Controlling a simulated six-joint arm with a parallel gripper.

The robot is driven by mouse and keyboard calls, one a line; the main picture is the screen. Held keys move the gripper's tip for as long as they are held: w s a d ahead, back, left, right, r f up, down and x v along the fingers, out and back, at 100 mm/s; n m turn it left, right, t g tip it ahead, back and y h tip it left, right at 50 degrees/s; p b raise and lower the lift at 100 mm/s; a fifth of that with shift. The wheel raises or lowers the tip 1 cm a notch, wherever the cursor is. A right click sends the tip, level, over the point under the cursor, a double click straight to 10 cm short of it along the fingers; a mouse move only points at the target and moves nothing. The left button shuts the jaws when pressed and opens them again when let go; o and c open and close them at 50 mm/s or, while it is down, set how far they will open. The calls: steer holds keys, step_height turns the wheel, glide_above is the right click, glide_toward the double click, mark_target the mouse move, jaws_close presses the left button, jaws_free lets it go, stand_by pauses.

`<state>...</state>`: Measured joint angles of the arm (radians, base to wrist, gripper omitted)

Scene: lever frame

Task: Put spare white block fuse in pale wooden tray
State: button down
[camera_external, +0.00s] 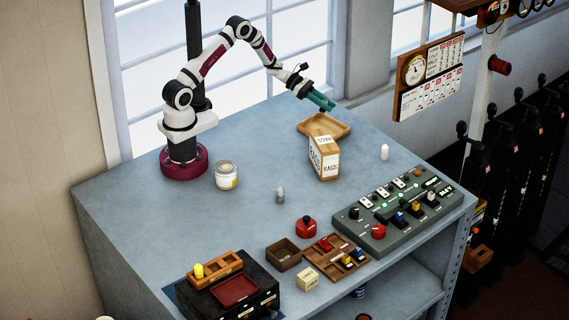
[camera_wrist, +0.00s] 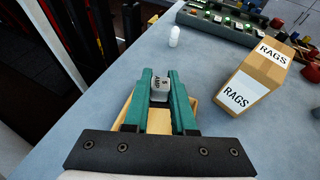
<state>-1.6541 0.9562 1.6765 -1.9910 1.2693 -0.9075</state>
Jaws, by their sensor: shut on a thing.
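My gripper (camera_external: 322,103) has teal fingers and is above the pale wooden tray (camera_external: 308,131) at the back of the bench. In the wrist view, my gripper (camera_wrist: 160,80) is shut on a white block fuse (camera_wrist: 159,84) with dark lettering. The fuse sits between the fingertips. The pale wooden tray (camera_wrist: 126,110) shows below and around the fingers, partly hidden by them. In the external view the held fuse is too small to make out clearly.
A cardboard RAGS box (camera_external: 324,159) stands close in front of the tray. A white bottle-like object (camera_external: 384,152) stands to the right. The bench's middle left is mostly clear.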

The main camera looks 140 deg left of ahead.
step_height(320, 180, down, 9)
steer(key=shift+r, duration=0.1)
steer(key=c, duration=0.7)
jaws_free()
steer(key=shift+c, duration=0.2)
steer(key=shift+s+r, duration=0.1)
steer(key=v, duration=0.7)
steer(key=shift+d, duration=0.1)
